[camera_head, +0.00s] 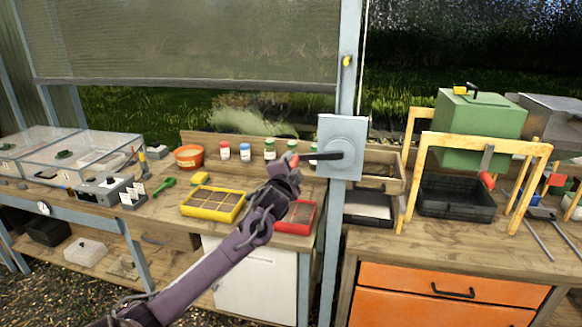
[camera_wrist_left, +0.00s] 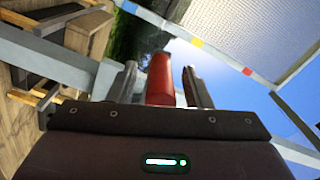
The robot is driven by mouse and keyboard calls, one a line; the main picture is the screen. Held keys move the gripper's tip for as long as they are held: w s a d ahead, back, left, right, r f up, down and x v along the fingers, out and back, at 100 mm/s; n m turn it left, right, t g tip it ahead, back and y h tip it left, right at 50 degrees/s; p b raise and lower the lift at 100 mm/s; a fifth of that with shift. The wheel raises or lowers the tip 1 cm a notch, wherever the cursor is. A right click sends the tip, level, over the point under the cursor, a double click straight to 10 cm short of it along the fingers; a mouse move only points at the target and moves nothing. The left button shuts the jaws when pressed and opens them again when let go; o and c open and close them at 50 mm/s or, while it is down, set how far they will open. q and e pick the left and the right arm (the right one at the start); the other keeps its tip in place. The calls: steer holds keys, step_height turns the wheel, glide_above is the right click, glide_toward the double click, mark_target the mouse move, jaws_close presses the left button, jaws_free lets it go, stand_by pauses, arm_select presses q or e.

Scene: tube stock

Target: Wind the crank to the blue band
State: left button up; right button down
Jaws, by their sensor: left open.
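The crank is mounted on a grey plate (camera_head: 328,172) on the upright post. Its dark arm (camera_head: 322,156) points left and ends in a red handle (camera_head: 293,159). My left gripper (camera_head: 291,166) is at that handle. In the left wrist view the red handle (camera_wrist_left: 160,80) stands between the two open fingers, with a visible gap on at least the right side. My right gripper is not in view.
A grey mesh blind (camera_head: 180,40) hangs at the back, left of the post (camera_head: 348,90). A yellow tray (camera_head: 213,204) and a red tray (camera_head: 297,217) sit on the bench below my left arm. A wooden frame (camera_head: 485,142) and green box (camera_head: 480,125) stand right.

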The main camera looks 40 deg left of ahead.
arm_select(q)
steer(key=b+v, duration=0.3)
steer(key=v, duration=0.4)
steer(key=shift+s, duration=0.3)
steer(key=shift+d+f, duration=0.1)
steer(key=shift+d, duration=0.1)
